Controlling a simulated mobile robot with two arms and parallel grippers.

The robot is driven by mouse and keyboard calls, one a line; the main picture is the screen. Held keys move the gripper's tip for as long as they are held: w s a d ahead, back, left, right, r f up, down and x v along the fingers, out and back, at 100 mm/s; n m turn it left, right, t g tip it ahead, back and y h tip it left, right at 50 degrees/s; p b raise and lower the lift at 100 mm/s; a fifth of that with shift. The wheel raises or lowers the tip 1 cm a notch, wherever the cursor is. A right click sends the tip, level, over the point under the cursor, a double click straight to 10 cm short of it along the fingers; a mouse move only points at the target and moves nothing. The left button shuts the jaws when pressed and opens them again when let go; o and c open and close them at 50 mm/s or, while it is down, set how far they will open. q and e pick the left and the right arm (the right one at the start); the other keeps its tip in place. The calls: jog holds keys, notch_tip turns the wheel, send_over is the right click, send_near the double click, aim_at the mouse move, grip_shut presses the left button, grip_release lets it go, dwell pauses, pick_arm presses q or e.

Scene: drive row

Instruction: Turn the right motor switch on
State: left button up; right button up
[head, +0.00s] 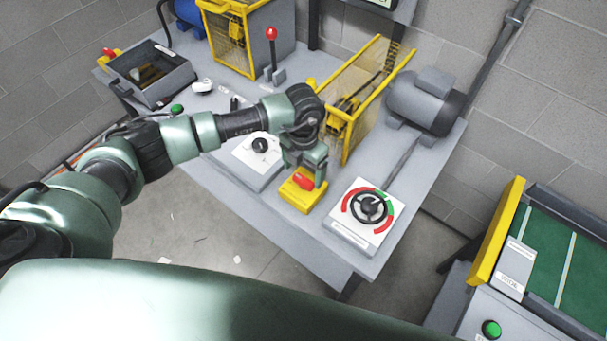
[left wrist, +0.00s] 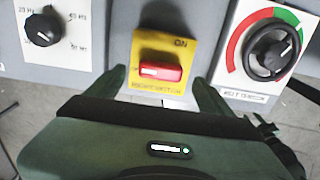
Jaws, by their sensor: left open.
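The motor switch is a yellow box (head: 300,195) with a red handle (head: 304,181), near the table's front edge. In the left wrist view its yellow plate (left wrist: 181,48) reads ON at the upper right; the red handle (left wrist: 161,72) lies roughly level, not pointing at ON. The lower label is too blurred to read surely. My left gripper (head: 306,168) is open just above and behind the handle in the head view. Its two fingers also show in the left wrist view (left wrist: 160,80), one on each side of the switch, with no clear grip. My right gripper is out of view.
A dial box (head: 248,164) stands left of the switch and a handwheel panel (head: 352,234) right of it. Behind are a yellow guard (head: 360,95) and a grey motor (head: 420,100). A red-knobbed lever (head: 272,50) stands further back. A conveyor (head: 560,250) is at right.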

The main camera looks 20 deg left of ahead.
aim_at(304, 179)
pick_arm(q)
jog(key=shift+f+p, duration=0.3)
jog(key=shift+f, duration=1.55)
jog(key=c, duration=1.4)
jog(key=shift+o, duration=0.2)
jog(key=shift+f+m+b, duration=0.15)
jog(key=shift+m+b, duration=0.45)
jog(key=shift+b, duration=0.25)
jog(key=m+b, duration=1.3)
jog(key=b, duration=0.4)
jog(key=shift+m, duration=0.4)
jog(key=m+b, duration=0.2)
jog(key=b, duration=0.1)
jog(key=shift+m, duration=0.3)
jog(key=shift+r+b, duration=0.2)
jog(key=shift+b, duration=0.1)
jog(key=shift+m, duration=0.3)
